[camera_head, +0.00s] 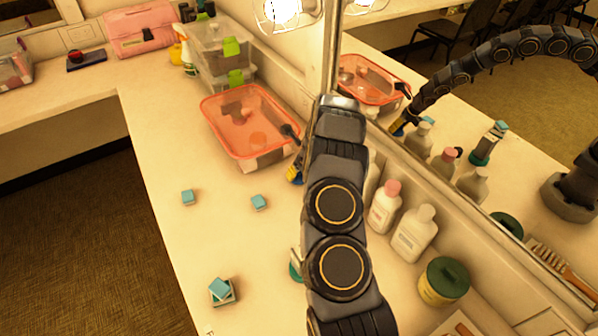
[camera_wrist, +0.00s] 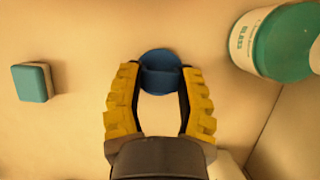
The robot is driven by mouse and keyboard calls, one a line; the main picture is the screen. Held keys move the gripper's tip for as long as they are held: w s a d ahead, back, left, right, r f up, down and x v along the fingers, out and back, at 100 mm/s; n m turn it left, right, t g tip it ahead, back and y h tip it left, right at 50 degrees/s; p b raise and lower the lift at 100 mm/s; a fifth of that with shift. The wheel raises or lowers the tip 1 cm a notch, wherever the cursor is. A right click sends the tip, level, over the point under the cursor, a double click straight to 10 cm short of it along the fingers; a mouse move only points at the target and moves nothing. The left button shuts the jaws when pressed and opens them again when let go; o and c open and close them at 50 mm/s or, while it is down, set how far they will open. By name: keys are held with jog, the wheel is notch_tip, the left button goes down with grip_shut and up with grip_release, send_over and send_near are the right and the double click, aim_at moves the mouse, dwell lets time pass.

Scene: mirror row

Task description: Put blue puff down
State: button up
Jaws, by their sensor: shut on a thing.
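The blue puff (camera_wrist: 160,66) is a round dark-blue disc in the wrist view, between the fingertips of my gripper (camera_wrist: 160,80). The gripper has yellow ribbed fingers and is shut on the puff. I cannot tell whether the puff touches the counter. In the head view the gripper (camera_head: 294,172) shows only partly, its yellow fingers left of my arm, beside the near right corner of the orange basket.
The orange basket (camera_head: 214,117) stands ahead on the cream counter (camera_head: 180,150). Teal blocks lie at left (camera_head: 188,197) and middle (camera_head: 259,202); another rests on a small box (camera_head: 221,297). Bottles (camera_head: 414,235) line the mirror. A teal-and-white container (camera_wrist: 243,42) shows in the wrist view.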

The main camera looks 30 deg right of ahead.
jog(key=shift+f, duration=0.1)
jog(key=o, duration=0.7)
jog(key=v, duration=1.1)
jog(key=s+a+r+n+g+y, duration=0.1)
jog(key=s+a+r+n, duration=0.5)
jog(key=a+r+n, duration=0.3)
jog(key=s+a+r+n+g+y, duration=0.1)
jog(key=s+a+r+n+g, duration=0.1)
jog(key=s+a+r+n, duration=0.65)
jog(key=s+a+n+g, duration=0.1)
jog(key=s+a+n, duration=0.1)
jog(key=s+n, duration=0.4)
jog(key=s+a+r+n+g+h, duration=0.1)
jog(key=s+a+n, duration=0.1)
jog(key=s+n, duration=0.4)
jog(key=s+a+n+g+h, duration=0.1)
jog(key=s+a+n, duration=0.1)
jog(key=s+n, duration=0.4)
jog(key=shift+s+a+r+n, duration=0.1)
jog(key=shift+s+r+n, duration=0.05)
jog(key=shift+s, duration=0.4)
jog(key=shift+s+r+n, duration=0.1)
jog(key=shift+s+r, duration=0.05)
jog(key=shift+s, duration=0.4)
